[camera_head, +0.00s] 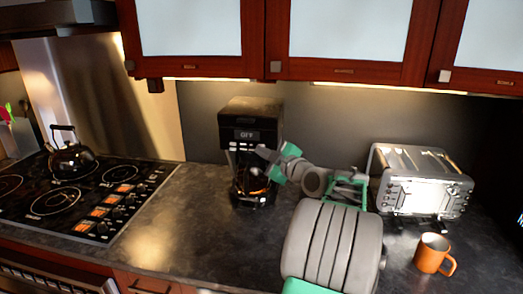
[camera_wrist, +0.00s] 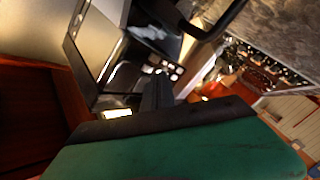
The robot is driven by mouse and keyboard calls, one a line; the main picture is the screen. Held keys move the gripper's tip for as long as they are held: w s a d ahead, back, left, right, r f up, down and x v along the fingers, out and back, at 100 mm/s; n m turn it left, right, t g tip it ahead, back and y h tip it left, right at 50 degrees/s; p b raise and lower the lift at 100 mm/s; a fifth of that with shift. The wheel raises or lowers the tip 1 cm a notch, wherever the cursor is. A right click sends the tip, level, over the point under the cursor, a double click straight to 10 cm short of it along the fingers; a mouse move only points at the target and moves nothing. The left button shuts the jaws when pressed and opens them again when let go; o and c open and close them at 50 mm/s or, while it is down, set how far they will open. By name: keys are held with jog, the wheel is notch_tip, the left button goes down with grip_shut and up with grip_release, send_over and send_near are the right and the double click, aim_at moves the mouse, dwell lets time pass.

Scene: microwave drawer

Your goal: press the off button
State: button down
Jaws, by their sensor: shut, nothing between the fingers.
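A black coffee maker (camera_head: 250,115) stands upright on the counter, with a small lit display (camera_head: 247,135) on its upper front. The lettering is too small to read surely. In the wrist view the coffee maker (camera_wrist: 105,50) appears tilted, with its lit display (camera_wrist: 117,113) and a cluster of small pale buttons (camera_wrist: 165,70). Which button is off cannot be read. My gripper (camera_head: 262,153) is shut and empty, right in front of the button area below the display. In the wrist view my dark fingertips (camera_wrist: 158,88) overlap the lower buttons; whether they touch cannot be told.
A silver toaster (camera_head: 422,182) and an orange mug (camera_head: 433,253) stand to the right. A stove (camera_head: 80,195) with a black kettle (camera_head: 72,158) is at the left. Cabinets (camera_head: 350,35) hang above. The counter (camera_head: 175,220) between stove and coffee maker is clear.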

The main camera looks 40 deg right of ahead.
jog(key=shift+s+a, duration=0.2)
jog(key=s+a+b, duration=0.1)
jog(key=a+b, duration=0.1)
jog(key=s+a+b, duration=0.2)
dwell(0.6)
dwell(0.5)
